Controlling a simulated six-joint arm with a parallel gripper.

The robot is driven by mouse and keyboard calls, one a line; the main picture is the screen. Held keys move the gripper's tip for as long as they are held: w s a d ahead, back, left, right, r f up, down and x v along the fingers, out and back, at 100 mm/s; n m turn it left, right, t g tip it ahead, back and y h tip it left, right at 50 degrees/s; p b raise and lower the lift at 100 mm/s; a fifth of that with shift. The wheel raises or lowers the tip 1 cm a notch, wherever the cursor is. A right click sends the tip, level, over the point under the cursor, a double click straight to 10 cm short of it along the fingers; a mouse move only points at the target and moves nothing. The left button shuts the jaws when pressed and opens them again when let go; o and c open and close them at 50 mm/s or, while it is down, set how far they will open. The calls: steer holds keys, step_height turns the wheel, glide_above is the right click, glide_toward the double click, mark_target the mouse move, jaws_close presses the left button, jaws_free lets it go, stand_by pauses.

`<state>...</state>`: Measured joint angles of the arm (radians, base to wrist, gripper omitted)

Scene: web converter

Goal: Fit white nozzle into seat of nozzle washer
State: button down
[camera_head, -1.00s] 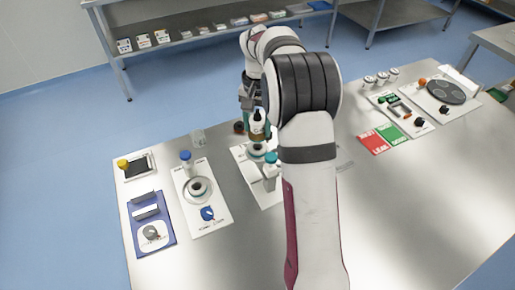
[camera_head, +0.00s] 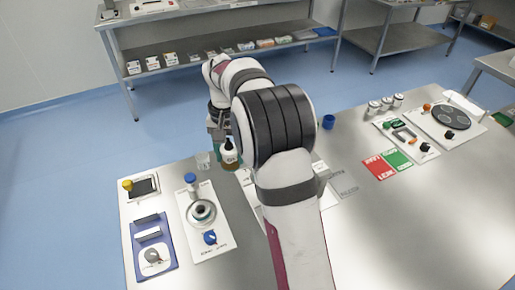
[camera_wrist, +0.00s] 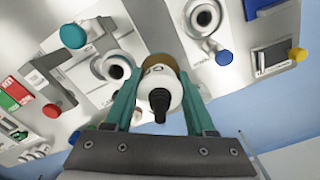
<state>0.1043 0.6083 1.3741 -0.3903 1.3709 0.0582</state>
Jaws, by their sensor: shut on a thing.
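My gripper (camera_wrist: 158,78) has two teal fingers and is shut on a bottle-like piece (camera_wrist: 160,95) with a white body, black tip and amber-brown far end. In the head view the held piece (camera_head: 229,153) hangs upright near the table's far edge. I cannot tell whether it is the white nozzle. No label marks the nozzle washer clearly. One white plate carries a round ring seat (camera_head: 201,213), also in the wrist view (camera_wrist: 203,17). A second ring seat (camera_wrist: 115,68) shows in the wrist view beside a teal knob (camera_wrist: 73,36); my arm hides it in the head view.
A clear cup (camera_head: 203,160) stands just left of the held piece. A blue-topped post (camera_head: 190,180) and a blue knob (camera_head: 210,238) flank the left seat. A blue cup (camera_head: 328,122) stands right of my arm. Red (camera_head: 379,168) and green (camera_head: 397,160) cards lie farther right.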

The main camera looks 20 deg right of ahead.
steer(key=s+a+f+n, duration=0.1)
steer(key=a+f+n, duration=0.2)
steer(key=a, duration=0.8)
steer(key=shift+f, duration=0.3)
steer(key=shift+s+n, duration=0.15)
steer(key=shift+n, duration=0.15)
steer(key=shift+f, duration=2.8)
steer(key=shift+f, duration=1.9)
steer(key=shift+c, duration=0.8)
jaws_free()
steer(key=shift+r, duration=0.1)
